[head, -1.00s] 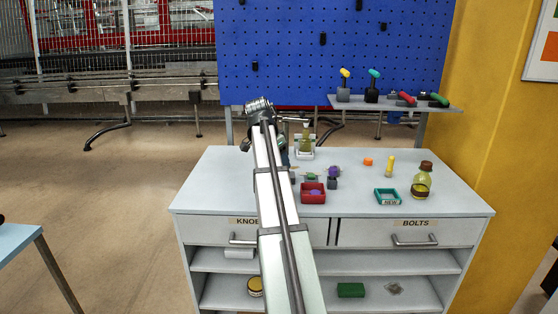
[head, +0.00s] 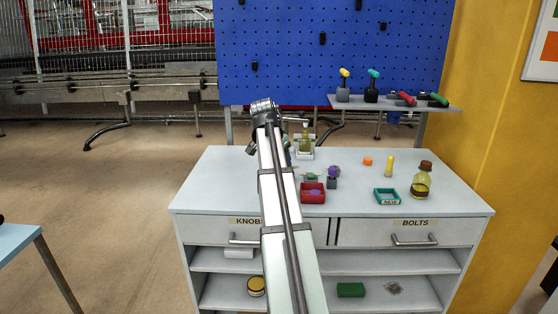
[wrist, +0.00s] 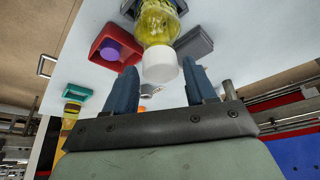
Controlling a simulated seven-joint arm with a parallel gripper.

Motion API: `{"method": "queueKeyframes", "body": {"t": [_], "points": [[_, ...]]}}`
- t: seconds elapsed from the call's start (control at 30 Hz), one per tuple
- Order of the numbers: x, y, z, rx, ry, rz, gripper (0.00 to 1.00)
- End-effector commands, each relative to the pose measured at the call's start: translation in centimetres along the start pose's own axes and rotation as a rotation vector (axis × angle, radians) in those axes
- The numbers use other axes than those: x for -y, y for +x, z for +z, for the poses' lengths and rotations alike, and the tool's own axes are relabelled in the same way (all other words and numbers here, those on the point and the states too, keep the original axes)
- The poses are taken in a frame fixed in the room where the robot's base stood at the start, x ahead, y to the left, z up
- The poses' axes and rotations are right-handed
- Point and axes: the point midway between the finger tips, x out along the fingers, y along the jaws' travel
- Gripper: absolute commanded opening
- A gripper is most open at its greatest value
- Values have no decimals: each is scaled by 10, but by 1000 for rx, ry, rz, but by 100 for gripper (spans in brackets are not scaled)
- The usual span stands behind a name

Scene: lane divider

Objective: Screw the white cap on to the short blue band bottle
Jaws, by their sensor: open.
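A yellow-green bottle (head: 306,144) stands on a pale stand at the back of the worktop, partly behind my arm. In the wrist view the yellow bottle (wrist: 157,20) has a white cap (wrist: 160,65) at its mouth. I cannot tell whether the cap is threaded on. A bluish part shows at the bottle's far end, cut by the frame edge. My gripper (wrist: 162,88) is open, its two blue fingers on either side of the white cap, with gaps showing between cap and fingers. In the head view the fingers are mostly hidden.
A red tray (head: 313,197) with a purple piece, a teal tray (head: 387,202), a yellow peg (head: 390,166), an orange piece (head: 368,161) and a brown-capped bottle (head: 422,184) stand on the worktop. The blue pegboard (head: 290,60) and tool shelf (head: 435,108) are behind.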

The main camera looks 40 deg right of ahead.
Motion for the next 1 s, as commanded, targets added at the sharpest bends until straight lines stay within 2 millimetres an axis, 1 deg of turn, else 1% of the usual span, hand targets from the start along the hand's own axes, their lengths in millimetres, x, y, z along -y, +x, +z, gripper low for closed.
{"method": "queueKeyframes", "body": {"t": [0.1, 0.33, 0.6, 0.87, 1.0], "points": [[0, 0, 0, 1, -28, -12, 55], [0, 0, 0, 1, -34, -14, 55], [-1, 0, 0, 0, -159, -66, 55], [-1, 0, 0, 0, -168, -69, 55], [-2, 0, 0, 0, -230, -96, 55]]}}
